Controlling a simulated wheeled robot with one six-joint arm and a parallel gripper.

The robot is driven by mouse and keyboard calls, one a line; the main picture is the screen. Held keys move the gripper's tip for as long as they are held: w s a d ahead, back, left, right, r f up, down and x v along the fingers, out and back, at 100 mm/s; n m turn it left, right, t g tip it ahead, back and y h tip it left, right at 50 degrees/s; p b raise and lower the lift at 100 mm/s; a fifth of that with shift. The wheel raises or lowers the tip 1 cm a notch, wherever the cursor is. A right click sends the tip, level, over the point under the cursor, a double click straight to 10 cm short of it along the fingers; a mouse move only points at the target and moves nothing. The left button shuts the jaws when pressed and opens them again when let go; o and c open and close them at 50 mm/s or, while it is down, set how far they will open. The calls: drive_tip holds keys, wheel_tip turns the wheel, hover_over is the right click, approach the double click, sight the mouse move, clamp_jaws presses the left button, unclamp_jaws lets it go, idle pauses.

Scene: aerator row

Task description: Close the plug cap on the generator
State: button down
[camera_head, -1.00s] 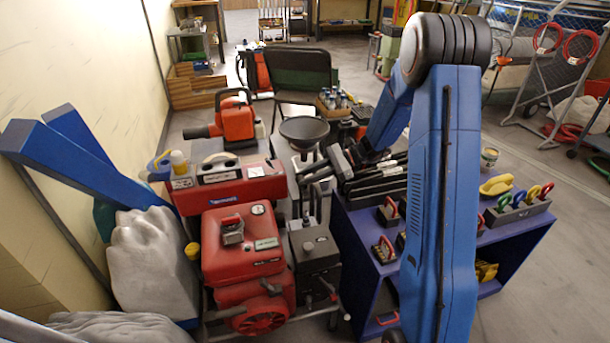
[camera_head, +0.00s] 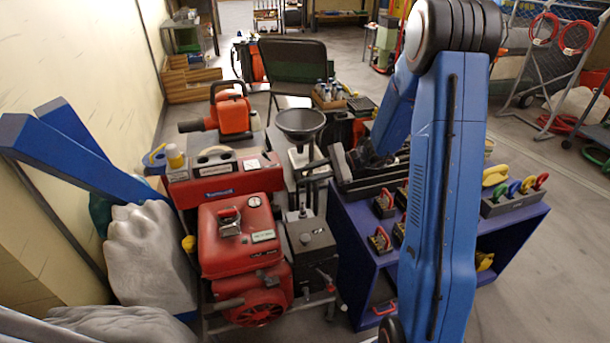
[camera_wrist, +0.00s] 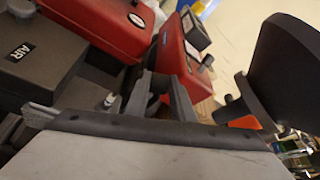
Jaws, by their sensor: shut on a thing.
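The red generator (camera_head: 240,235) stands left of centre in the head view, with a black box (camera_head: 310,243) on its right side. In the wrist view the box (camera_wrist: 35,60) reads "AIR" and lies left of my gripper. My gripper (camera_head: 308,170) is above and behind the black box, just below the black funnel (camera_head: 302,122). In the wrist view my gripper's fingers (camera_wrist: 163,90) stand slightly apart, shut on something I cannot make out. I cannot pick out the plug cap in either view.
The funnel (camera_wrist: 280,70) is close on the right in the wrist view. A blue bench (camera_head: 352,235) with tools stands right of the generator. A grey sack (camera_head: 148,262) and blue beams (camera_head: 55,165) crowd the left. Open floor (camera_head: 530,270) lies at the right.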

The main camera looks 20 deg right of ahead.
drive_tip(key=shift+w, duration=0.1)
drive_tip(key=c, duration=1.8)
unclamp_jaws()
drive_tip(key=v, duration=1.7)
drive_tip(key=shift+d+r, duration=0.1)
drive_tip(key=shift+d, duration=0.15)
drive_tip(key=shift+c, duration=0.2)
